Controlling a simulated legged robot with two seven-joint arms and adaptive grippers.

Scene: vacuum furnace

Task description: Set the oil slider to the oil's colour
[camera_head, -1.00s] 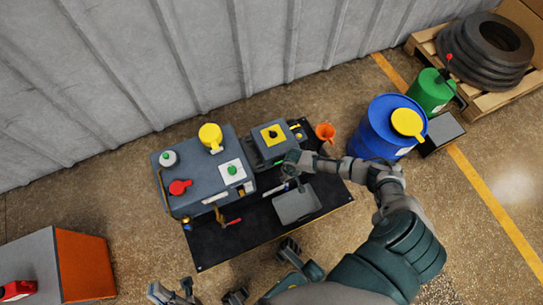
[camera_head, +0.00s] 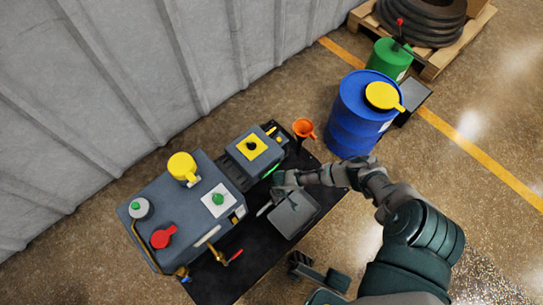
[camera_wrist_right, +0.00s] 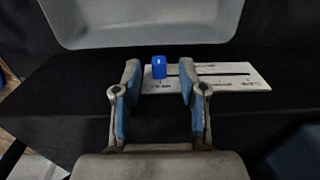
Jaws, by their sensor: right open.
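The oil slider (camera_wrist_right: 218,76) is a white plate with a dark slot. Its blue knob (camera_wrist_right: 159,67) stands at the left end of the slot in the right wrist view. My right gripper (camera_wrist_right: 159,82) is open, with one finger on each side of the knob and a visible gap to each. In the head view my right gripper (camera_head: 280,184) is low over the black bench, and a pale strip beside it (camera_head: 264,209) looks like the slider plate. The plate's small lettering is unreadable. I cannot make out any oil.
A grey tray (camera_head: 291,230) lies right beside the slider. A grey machine (camera_head: 190,222) with yellow, red and green knobs fills the bench's left. An orange funnel (camera_head: 304,129) stands at the back edge. A blue drum (camera_head: 352,125) is behind the bench.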

